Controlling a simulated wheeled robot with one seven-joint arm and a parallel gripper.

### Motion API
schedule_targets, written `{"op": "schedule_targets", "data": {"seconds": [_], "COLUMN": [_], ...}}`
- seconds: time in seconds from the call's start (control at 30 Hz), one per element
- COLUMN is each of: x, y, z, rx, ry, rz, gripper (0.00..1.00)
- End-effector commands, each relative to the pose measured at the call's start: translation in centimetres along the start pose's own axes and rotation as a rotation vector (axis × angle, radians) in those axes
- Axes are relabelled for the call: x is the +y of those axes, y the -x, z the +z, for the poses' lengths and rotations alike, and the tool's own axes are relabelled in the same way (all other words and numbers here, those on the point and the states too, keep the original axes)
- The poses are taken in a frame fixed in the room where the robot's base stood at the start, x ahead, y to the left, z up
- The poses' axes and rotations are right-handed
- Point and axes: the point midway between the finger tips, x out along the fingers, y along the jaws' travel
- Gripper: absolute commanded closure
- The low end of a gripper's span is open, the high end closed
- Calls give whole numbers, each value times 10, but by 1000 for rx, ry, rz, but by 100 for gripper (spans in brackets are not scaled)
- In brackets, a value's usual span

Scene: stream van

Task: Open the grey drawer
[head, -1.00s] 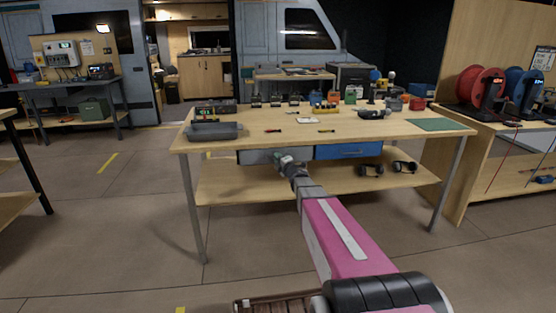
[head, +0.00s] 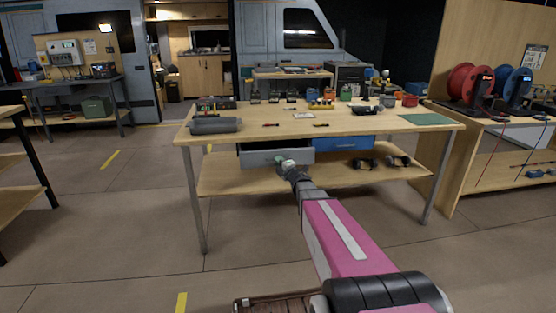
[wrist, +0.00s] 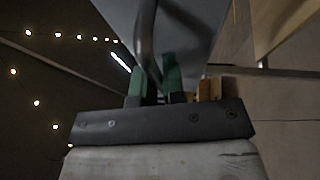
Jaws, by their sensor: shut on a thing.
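The grey drawer (head: 258,159) hangs under the workbench top, left of the blue drawer (head: 345,143). It is pulled partly out, and its dark inside shows above the front panel. My gripper (head: 281,161) is at the drawer's front, toward its right part. In the wrist view the gripper's green fingers (wrist: 158,82) are closed around the curved metal handle (wrist: 146,38), with the grey drawer front (wrist: 190,30) behind.
Headphones lie on the lower shelf (head: 235,182). Cable reels (head: 470,82) stand at the right. The floor in front of the bench is open.

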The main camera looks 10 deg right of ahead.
Motion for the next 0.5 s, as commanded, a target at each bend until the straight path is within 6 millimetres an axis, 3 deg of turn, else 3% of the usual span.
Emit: {"op": "schedule_targets", "data": {"seconds": [0.03, 0.2, 0.33, 0.5], "x": [5, 15, 20, 23], "y": [21, 68, 95, 114], "z": [-9, -28, -39, -47], "rx": [-1, -2, -2, -2], "ry": [-1, 0, 0, 0], "rz": [-3, -3, -4, -3], "gripper": [100, 100, 100, 100]}}
